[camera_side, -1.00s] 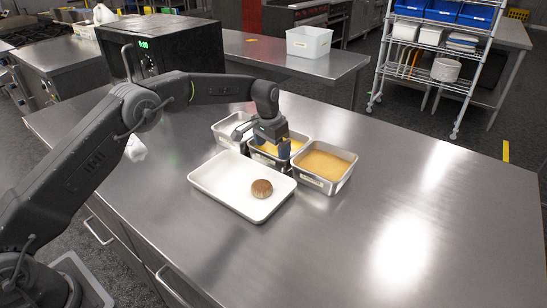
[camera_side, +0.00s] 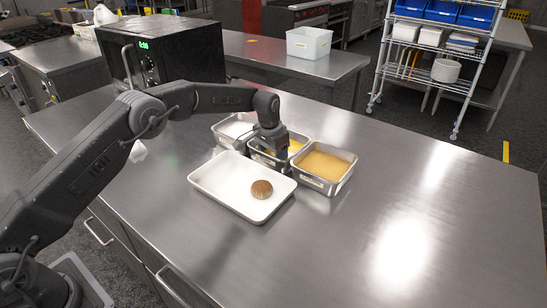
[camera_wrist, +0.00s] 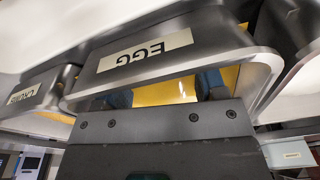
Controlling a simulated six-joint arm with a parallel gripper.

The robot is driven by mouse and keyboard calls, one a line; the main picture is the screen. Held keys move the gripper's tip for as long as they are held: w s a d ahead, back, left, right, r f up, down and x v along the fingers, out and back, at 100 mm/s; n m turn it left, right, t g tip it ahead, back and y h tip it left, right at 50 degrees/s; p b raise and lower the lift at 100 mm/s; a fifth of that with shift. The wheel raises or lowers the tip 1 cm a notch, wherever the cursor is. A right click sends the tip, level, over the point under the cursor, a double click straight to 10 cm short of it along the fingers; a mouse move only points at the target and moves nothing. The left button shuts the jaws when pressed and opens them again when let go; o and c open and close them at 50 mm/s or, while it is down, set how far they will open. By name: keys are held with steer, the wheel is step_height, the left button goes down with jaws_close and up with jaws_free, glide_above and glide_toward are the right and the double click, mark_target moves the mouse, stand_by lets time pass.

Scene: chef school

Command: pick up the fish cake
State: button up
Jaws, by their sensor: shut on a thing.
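My gripper (camera_side: 271,148) reaches down into the middle metal container (camera_side: 266,160), which holds yellow liquid and is labelled EGG in the wrist view (camera_wrist: 150,50). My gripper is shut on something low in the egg. The held thing is hidden by my gripper and the container wall, so I cannot tell its look. In the wrist view, parts of my two fingers show on either side of yellow egg (camera_wrist: 172,90). A round brown cake (camera_side: 261,189) with a ridged side lies on the white tray (camera_side: 213,178), apart from my gripper.
A container of orange-tan crumbs (camera_side: 325,166) stands right of the egg, and one with white contents (camera_side: 234,130) stands left. The white tray is just in front. A black microwave (camera_side: 160,48) stands behind my arm. The steel counter (camera_side: 420,210) is clear at right.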

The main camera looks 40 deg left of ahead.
steer(key=shift+r, duration=0.1)
step_height(320, 180, up, 10)
stand_by(0.4)
